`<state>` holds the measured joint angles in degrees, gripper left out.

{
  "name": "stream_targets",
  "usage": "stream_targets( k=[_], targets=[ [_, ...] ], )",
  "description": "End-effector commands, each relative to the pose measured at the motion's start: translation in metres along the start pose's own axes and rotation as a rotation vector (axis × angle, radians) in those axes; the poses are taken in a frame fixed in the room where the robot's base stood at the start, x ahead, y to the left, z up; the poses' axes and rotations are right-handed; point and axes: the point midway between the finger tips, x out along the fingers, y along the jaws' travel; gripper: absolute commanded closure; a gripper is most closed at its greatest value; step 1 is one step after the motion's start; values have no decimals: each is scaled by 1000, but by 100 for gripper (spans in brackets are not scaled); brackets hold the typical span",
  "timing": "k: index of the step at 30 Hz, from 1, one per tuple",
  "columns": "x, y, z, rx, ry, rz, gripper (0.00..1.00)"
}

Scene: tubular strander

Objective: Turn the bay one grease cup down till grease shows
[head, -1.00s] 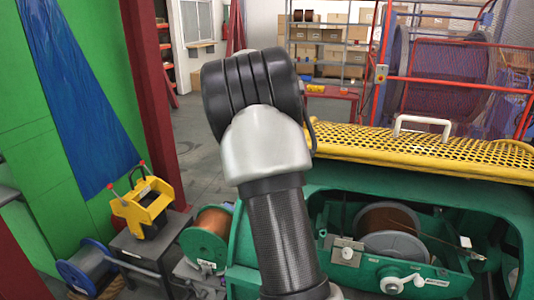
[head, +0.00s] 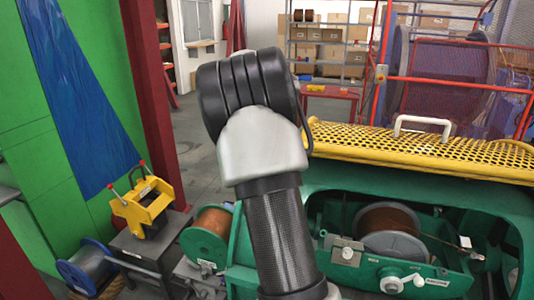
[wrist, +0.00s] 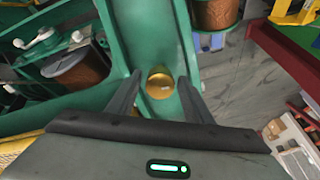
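The grease cup, a round brass cap (wrist: 160,85), shows in the wrist view on the green machine frame (wrist: 150,35). My gripper (wrist: 160,88) is open, with one dark finger on each side of the cap as seen from the wrist. I cannot tell whether the fingers touch it or how far above it they are. No grease is visible around the cap. In the head view my arm hides the cap and the gripper.
A copper wire spool (head: 388,228) sits in the open bay of the green machine, beside a white-handled fitting (head: 400,280). A yellow perforated guard (head: 425,152) lies above the bay. Another copper spool (head: 208,236) and a yellow fixture (head: 143,206) stand left.

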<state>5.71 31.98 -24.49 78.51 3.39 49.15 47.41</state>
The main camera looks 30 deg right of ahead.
Motion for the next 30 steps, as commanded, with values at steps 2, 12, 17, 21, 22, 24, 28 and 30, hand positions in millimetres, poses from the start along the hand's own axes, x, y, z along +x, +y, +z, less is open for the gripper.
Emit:
stream_targets(
  k=[2, 12, 17, 21, 22, 24, 28, 30],
  targets=[
    [0, 0, 0, 0, 0, 0, 50],
    [-7, -1, 0, -1, 1, -3, 50],
    [-33, -2, 0, -2, 2, -6, 50],
    [-68, -2, 0, -1, 2, -7, 50],
    [-76, -2, 0, -1, 2, -7, 50],
    [-93, -1, 0, -1, 2, -5, 50],
    [-124, -1, 0, -1, 2, -5, 50],
    [-138, -1, 0, 0, 2, -3, 50]
  ],
)
